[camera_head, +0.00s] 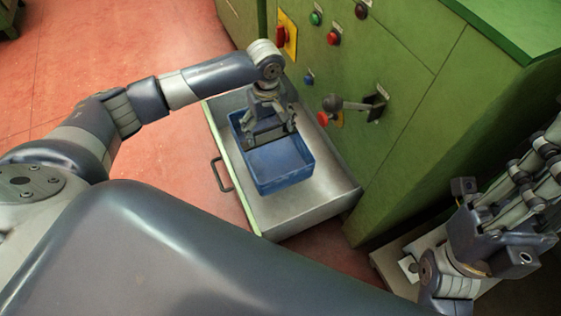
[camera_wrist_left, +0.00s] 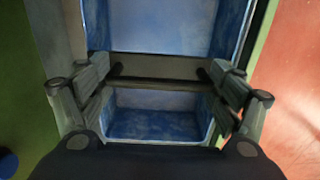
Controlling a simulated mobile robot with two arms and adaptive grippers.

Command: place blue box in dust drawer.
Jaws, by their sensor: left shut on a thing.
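The blue box (camera_head: 281,166) is an open, upright rectangular bin. It is within the outline of the dust drawer (camera_head: 318,196), a grey metal drawer pulled out from the green machine, with a dark handle (camera_head: 221,175) on its front. I cannot tell if the box rests on the drawer's bottom or hangs just above it. My left gripper (camera_head: 269,133) points down into the box and is shut on it. In the left wrist view a dark bar crosses the box (camera_wrist_left: 157,124) between the fingers (camera_wrist_left: 160,82). My right gripper (camera_head: 500,225) is at the right, its fingertips unclear.
The green machine (camera_head: 400,62) stands right behind the drawer, with buttons and a lever (camera_head: 350,104) sticking out above it. A pale platform (camera_head: 402,262) lies below my right arm. Red floor (camera_head: 120,40) is open at the left.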

